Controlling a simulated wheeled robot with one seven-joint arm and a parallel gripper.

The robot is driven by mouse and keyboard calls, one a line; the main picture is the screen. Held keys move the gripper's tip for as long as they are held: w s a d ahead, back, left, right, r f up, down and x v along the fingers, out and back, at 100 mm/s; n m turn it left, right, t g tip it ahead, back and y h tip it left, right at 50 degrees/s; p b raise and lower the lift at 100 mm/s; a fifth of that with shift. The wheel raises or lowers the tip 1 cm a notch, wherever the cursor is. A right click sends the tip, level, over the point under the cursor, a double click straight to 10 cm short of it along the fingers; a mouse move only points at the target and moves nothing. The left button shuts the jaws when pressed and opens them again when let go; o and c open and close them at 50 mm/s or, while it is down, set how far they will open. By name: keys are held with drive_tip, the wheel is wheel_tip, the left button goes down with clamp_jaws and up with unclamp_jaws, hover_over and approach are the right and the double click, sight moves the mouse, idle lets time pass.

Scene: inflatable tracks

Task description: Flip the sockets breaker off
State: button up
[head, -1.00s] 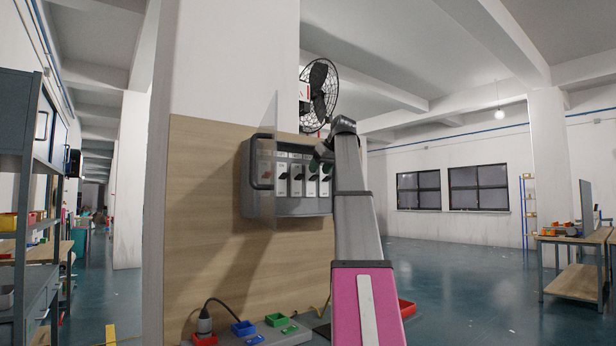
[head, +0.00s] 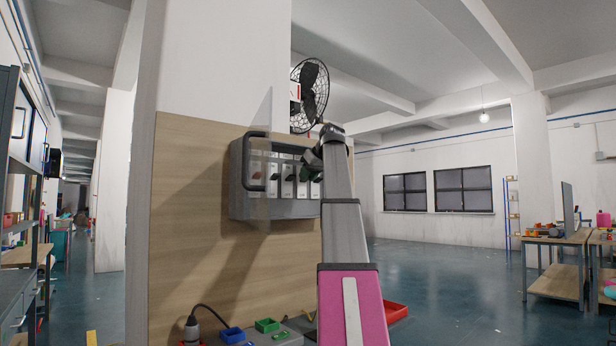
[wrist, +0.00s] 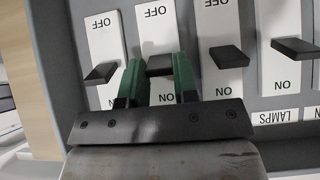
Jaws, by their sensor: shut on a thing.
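The breaker box (head: 238,205) is a grey box on the wooden board, with a row of black levers on white plates marked OFF and ON. My gripper (wrist: 160,85) has its green fingers on either side of one black lever (wrist: 160,65), second from the left in the wrist view, and is shut on it. That lever lines up with its neighbours, nearer the ON end of its plate. The gripper hides its lower plate and name label. A label reading LAMPS (wrist: 272,116) shows at the right. In the head view my gripper (head: 311,160) is at the box's right part.
The other levers (wrist: 228,57) stand close on both sides of my fingers. A clear cover with a dark handle (head: 247,160) is at the box's left. A bench with coloured trays (head: 267,325) is below, a fan (head: 310,90) behind. Open floor lies right.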

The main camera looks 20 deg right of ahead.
drive_tip(key=shift+s+f+t+y, duration=0.35)
drive_tip(key=shift+f+t, duration=0.2)
drive_tip(key=shift+t, duration=0.55)
drive_tip(key=t, duration=0.1)
drive_tip(key=f+t, duration=0.1)
drive_tip(key=shift+s+t+y, duration=0.2)
drive_tip(key=shift+t+y, duration=0.05)
drive_tip(key=shift+t, duration=0.05)
drive_tip(key=t, duration=0.1)
drive_tip(key=f+t+y, duration=0.1)
drive_tip(key=t, duration=0.1)
drive_tip(key=shift+d+f, duration=0.1)
drive_tip(key=shift+f, duration=0.05)
drive_tip(key=shift+w+f+t+y, duration=0.15)
drive_tip(key=shift+f+t, duration=0.05)
drive_tip(key=shift+t, duration=0.55)
drive_tip(key=shift+w+f+t+y, duration=0.1)
drive_tip(key=shift+f+t+y, duration=0.1)
drive_tip(key=shift+t, duration=0.55)
drive_tip(key=o, duration=0.9)
drive_tip(key=v, duration=1)
drive_tip(key=shift+s+f, duration=0.1)
drive_tip(key=shift+s, duration=0.25)
